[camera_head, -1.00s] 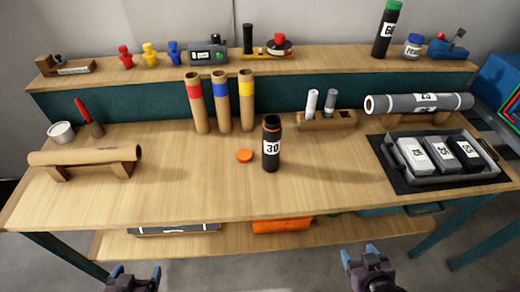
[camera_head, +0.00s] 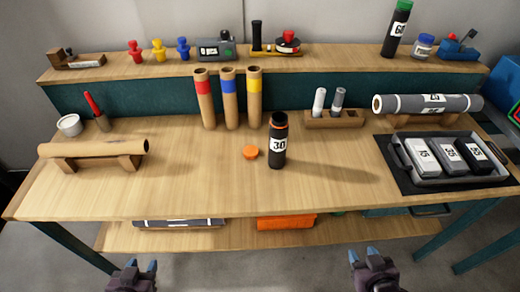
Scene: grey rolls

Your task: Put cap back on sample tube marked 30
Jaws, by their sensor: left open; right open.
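The black sample tube marked 30 (camera_head: 278,142) stands upright near the middle of the wooden table (camera_head: 200,190). Its top shows an orange rim and no cap. An orange cap (camera_head: 250,152) lies on the table just left of the tube, apart from it. My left gripper (camera_head: 134,266) is open and empty in front of the table, at the bottom left of the view. My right gripper (camera_head: 363,254) is open and empty at the bottom right, also short of the table's front edge. Both are well away from tube and cap.
Three cardboard tubes (camera_head: 229,100) with coloured bands stand behind the cap. A wooden holder (camera_head: 334,119) with two small tubes is to the right. A tray (camera_head: 410,171) of marked blocks and a grey roll (camera_head: 430,103) are farther right. A cardboard roll (camera_head: 95,149) rests at left. The front middle is clear.

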